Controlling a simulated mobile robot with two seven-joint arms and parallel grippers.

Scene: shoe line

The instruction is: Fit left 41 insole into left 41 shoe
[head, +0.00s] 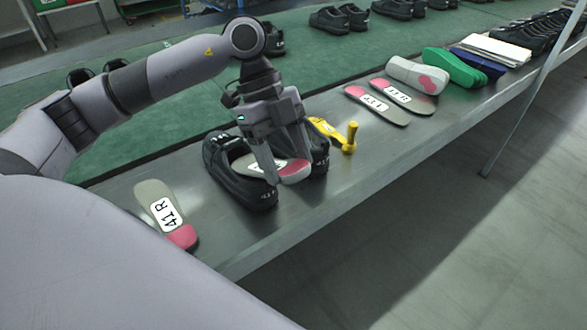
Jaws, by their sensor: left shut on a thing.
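My left gripper (286,165) is shut on a grey insole with a pink heel (294,176); its white label is partly hidden by a finger, so I cannot read it fully. The insole is over a pair of black shoes, above and between their openings. The nearer black shoe (238,184) stands left of the gripper and the other black shoe (319,152) right of it, partly hidden by the gripper. Their heel marks are too small to read surely. An insole marked 41 R (155,192) lies flat on the metal bench at the lower left.
A yellow tool (347,137) lies just behind the shoes. Along the bench (375,155) are two more insoles (376,104), a pale pink-marked pair (417,74), green insoles (455,68) and white sheets (496,49). More shoes stand on the green belt (130,135).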

